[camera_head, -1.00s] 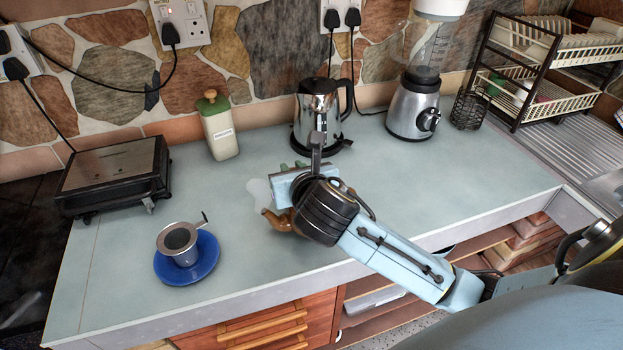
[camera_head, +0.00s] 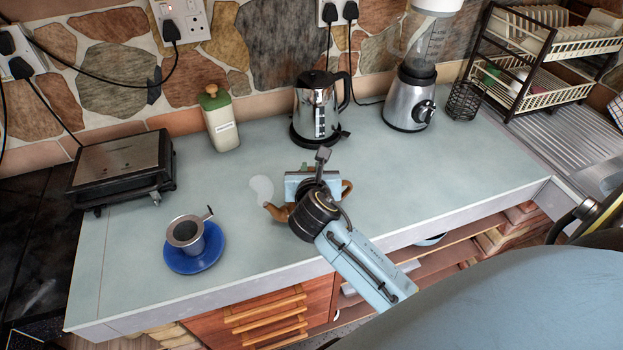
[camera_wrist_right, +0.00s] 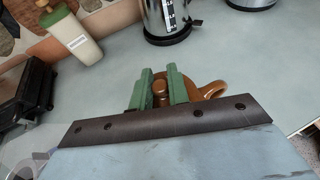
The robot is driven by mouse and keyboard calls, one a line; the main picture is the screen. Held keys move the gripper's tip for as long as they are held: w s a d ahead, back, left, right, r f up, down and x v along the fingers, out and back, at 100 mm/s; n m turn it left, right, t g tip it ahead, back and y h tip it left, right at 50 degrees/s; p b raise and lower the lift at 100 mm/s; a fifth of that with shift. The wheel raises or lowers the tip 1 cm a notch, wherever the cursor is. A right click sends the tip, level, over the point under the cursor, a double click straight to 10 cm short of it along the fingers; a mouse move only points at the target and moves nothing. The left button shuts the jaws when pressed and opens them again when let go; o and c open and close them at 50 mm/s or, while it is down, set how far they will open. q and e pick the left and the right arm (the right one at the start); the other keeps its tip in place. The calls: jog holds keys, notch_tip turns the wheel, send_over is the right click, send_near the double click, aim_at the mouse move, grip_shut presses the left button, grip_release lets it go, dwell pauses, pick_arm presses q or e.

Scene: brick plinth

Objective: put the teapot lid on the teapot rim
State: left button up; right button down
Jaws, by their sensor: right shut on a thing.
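The brown teapot stands on the counter, mostly hidden under my right arm in the head view; its spout (camera_head: 276,212) shows on the left and its handle (camera_head: 347,188) on the right. In the right wrist view the teapot (camera_wrist_right: 213,89) shows just behind the fingers. My right gripper (camera_head: 305,172) is over the teapot, its green fingers (camera_wrist_right: 165,87) shut on a brown knob, the teapot lid (camera_wrist_right: 160,92). The lid's lower part is hidden, so I cannot tell whether it touches the rim. My left gripper is not in view.
A blue saucer (camera_head: 210,262) with a metal cup (camera_head: 186,233) stands left of the teapot. A kettle (camera_head: 318,108), canister (camera_head: 220,120), grill (camera_head: 122,165) and blender (camera_head: 411,98) stand behind. A pale patch (camera_head: 262,187) lies beside the spout.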

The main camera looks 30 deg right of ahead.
jog(key=shift+f, duration=1.4)
jog(key=shift+f, duration=0.1)
jog(key=c, duration=1.3)
grip_release()
jog(key=shift+c, duration=0.2)
jog(key=shift+s+a+r, duration=0.1)
jog(key=shift+r, duration=0.1)
jog(key=v, duration=1.1)
jog(key=shift+s+a, duration=0.15)
jog(key=shift+s, duration=0.2)
